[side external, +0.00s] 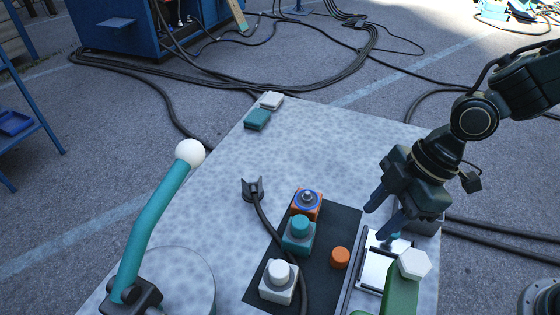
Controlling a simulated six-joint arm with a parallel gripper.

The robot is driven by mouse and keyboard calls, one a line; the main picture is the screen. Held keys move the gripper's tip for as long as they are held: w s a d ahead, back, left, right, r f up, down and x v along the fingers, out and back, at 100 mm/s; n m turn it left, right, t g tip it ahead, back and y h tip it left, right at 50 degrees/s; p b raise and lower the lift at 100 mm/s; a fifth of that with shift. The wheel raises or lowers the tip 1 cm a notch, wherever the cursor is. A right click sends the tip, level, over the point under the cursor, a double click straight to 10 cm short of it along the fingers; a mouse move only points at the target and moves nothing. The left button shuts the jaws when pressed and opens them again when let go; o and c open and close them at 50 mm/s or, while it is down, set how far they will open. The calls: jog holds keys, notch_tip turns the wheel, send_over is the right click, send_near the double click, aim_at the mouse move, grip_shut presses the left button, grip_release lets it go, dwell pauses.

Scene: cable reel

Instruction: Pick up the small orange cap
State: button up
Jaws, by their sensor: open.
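The small orange cap (340,257) sits on the dark mat (330,222), near the mat's right edge. It looks like a short round piece with a flat top. My gripper (378,222) is above and to the right of it, fingers pointing down and left. Its jaws are open, and I see nothing between them. The cap is apart from the fingers and fully in view.
An orange block with a blue-grey knob (307,199), a teal block (298,236) and a white block (279,282) stand left of the cap. A black cable (268,226) runs among them. A green lever (402,294) and white plate (372,272) are close on the right.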

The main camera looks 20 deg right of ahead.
send_over(344, 253)
jog(key=d, duration=0.2)
jog(key=shift+s+d+f, duration=0.1)
jog(key=shift+s+f, duration=0.05)
jog(key=shift+f, duration=1.35)
jog(key=shift+s+f, duration=0.1)
jog(key=shift+f, duration=1.35)
jog(key=shift+f, duration=0.15)
jog(key=shift+x, duration=2.5)
jog(key=c, duration=0.7)
